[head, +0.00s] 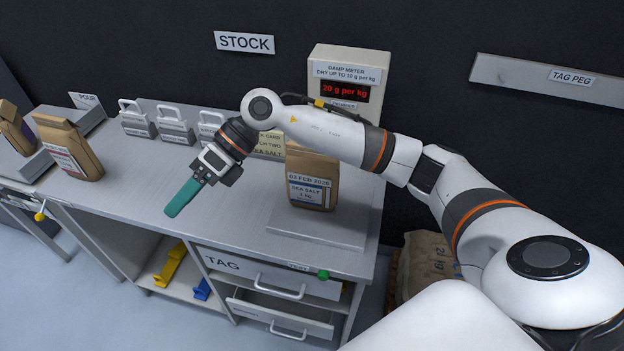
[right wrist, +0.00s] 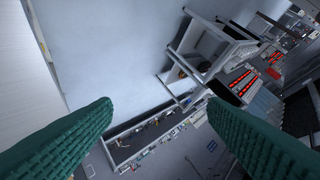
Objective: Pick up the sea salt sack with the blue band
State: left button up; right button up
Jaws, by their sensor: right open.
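A brown paper sack (head: 313,190) stands upright on a flat plate at the right of the counter. Its label reads "03 FEB 2026", "SEA SALT" and 1 kg, with blue on the label; my right arm hides part of its top. My right gripper (head: 178,204) is open over the counter, left of that sack and apart from it, its green fingers pointing down and left. In the right wrist view nothing is between the fingers (right wrist: 160,108). Another brown sack (head: 68,148) with a red-marked label stands at the left. My left gripper is not in view.
The damp meter (head: 345,75) stands behind the plate (head: 320,235) and reads 20 g per kg. Several grey handled blocks (head: 175,128) line the counter's back. A third sack (head: 14,128) leans at the far left. The counter's front middle (head: 120,190) is clear.

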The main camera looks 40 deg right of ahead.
jog(key=w+d+h, duration=0.3)
jog(key=d+h, duration=0.4)
jog(key=d, duration=0.6)
jog(key=m+h, duration=0.1)
jog(key=h, duration=0.4)
send_near(313, 156)
jog(key=shift+w+d+f+g, duration=0.1)
jog(key=shift+w+g, duration=0.1)
jog(key=shift+w, duration=0.2)
jog(key=shift+w+f+g, duration=0.15)
jog(key=shift+w+g, duration=0.05)
jog(key=shift+w, duration=0.2)
jog(key=shift+d+f+h, duration=0.25)
jog(key=shift+f+h, duration=0.05)
jog(key=shift+f, duration=0.05)
jog(key=f, duration=0.5)
jog(key=shift+s+d+f, duration=0.15)
jog(key=shift+s+f, duration=0.05)
jog(key=shift+s, duration=0.05)
jog(key=shift+s+f, duration=0.15)
jog(key=shift+f, duration=0.4)
notch_tip(313, 156, down, 4)
jog(key=shift+s+f+p, duration=0.15)
jog(key=shift+f+p, duration=0.05)
jog(key=shift+p, duration=0.5)
jog(key=shift+c, duration=0.5)
